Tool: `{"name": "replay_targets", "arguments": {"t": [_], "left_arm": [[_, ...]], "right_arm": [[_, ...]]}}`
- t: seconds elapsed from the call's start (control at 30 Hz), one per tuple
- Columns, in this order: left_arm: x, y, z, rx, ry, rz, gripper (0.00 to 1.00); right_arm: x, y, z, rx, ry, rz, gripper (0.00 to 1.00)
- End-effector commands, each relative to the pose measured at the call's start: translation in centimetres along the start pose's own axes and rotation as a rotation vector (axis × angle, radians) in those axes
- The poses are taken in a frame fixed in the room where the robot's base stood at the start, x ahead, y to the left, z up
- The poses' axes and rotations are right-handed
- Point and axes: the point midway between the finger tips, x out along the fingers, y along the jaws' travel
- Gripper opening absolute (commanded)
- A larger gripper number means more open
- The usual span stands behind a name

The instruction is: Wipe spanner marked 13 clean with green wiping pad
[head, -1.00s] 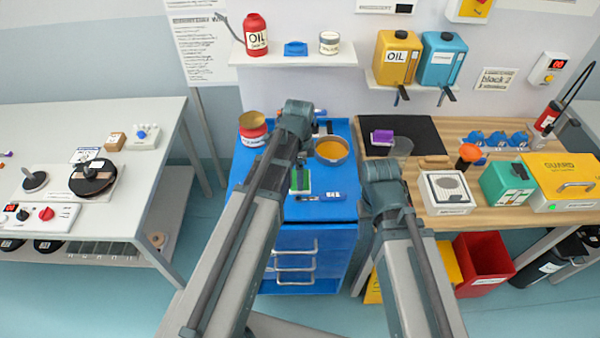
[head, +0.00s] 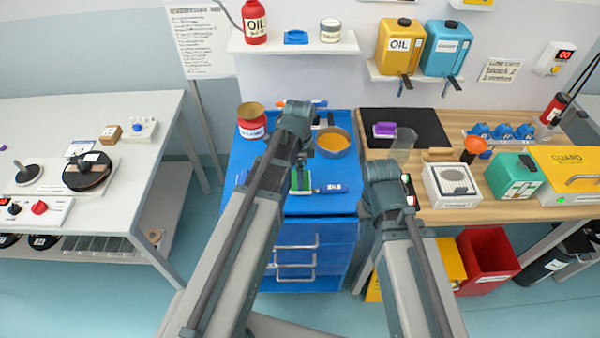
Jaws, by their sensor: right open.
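The green wiping pad (head: 302,181) lies on the blue cabinet top (head: 340,206), partly hidden by my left arm. A small blue-and-white labelled item (head: 331,188) lies just right of it. Slim tools lie at the back of the top (head: 316,103) and one at its left (head: 242,178). I cannot read a 13 on any of them. My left gripper (head: 301,160) is mostly hidden by its own wrist, above or close to the pad. My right gripper (head: 409,191) is open beside the cabinet's right edge, over the wooden bench's front left, apart from the pad.
A red tin (head: 251,124) and a round pan with orange contents (head: 333,142) stand on the cabinet top. The wooden bench (head: 440,212) at right holds a dark mat (head: 430,122), a clear cup (head: 403,144) and a white boxed device (head: 452,186). A white table (head: 150,110) stands left.

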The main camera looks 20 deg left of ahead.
Motion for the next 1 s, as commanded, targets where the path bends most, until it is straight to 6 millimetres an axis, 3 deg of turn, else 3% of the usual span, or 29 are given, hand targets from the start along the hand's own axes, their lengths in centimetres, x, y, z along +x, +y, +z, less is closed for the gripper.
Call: {"name": "replay_targets", "arguments": {"t": [0.77,1.0], "left_arm": [[1.0,0.0,0.0,0.000,0.000,0.000,0.34],[0.9,1.0,0.0,0.001,0.000,0.000,0.34]], "right_arm": [[1.0,-0.1,-0.1,0.000,0.000,0.000,0.50],[0.8,-0.1,-0.1,0.000,0.000,0.000,0.50]]}}
